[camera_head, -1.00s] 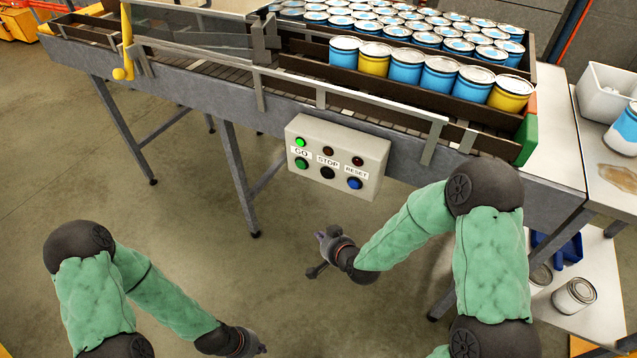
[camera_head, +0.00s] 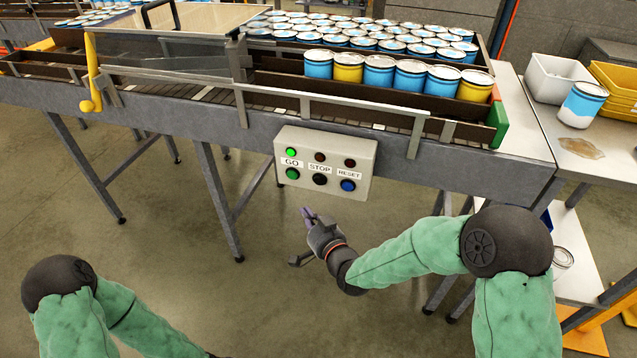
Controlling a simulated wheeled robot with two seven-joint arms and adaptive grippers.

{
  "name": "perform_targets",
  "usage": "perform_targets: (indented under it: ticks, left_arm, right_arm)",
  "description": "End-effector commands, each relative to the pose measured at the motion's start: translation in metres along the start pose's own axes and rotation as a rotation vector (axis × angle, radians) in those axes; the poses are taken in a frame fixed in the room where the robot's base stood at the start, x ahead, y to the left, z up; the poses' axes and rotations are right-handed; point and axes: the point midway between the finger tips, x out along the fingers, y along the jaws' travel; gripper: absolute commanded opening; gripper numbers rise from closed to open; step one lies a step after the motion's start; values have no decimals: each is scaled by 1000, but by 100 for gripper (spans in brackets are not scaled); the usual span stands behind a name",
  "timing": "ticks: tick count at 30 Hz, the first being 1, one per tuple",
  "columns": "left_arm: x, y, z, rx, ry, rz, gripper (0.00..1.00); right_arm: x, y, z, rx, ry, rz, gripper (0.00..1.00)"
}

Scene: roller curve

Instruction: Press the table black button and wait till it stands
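The control box (camera_head: 325,162) is mounted on the front side of the conveyor table. Its black button (camera_head: 320,179) sits under the STOP label, between the green GO button (camera_head: 292,173) and the blue RESET button (camera_head: 348,185). The green lamp (camera_head: 291,152) above GO is lit; the two red lamps look dark. My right gripper (camera_head: 300,236) is below the box, apart from it and empty, its fingers spread. My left gripper is hidden below the bottom edge; only its arm shows at lower left.
The conveyor (camera_head: 200,120) holds many paint cans behind a metal guide rail (camera_head: 330,100). A side table (camera_head: 590,155) at right carries a white bin (camera_head: 556,78), a can (camera_head: 583,104) and a yellow crate. Floor below the box is clear.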

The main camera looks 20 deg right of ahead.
Motion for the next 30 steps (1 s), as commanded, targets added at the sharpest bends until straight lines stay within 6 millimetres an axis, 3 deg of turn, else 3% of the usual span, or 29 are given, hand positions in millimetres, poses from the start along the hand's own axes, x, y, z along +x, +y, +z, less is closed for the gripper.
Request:
perform_targets:
  ticks: [30]
  left_arm:
    - [12,-4,0,0,0,0,0]
  right_arm:
    - [61,45,-43,0,-1,1,0]
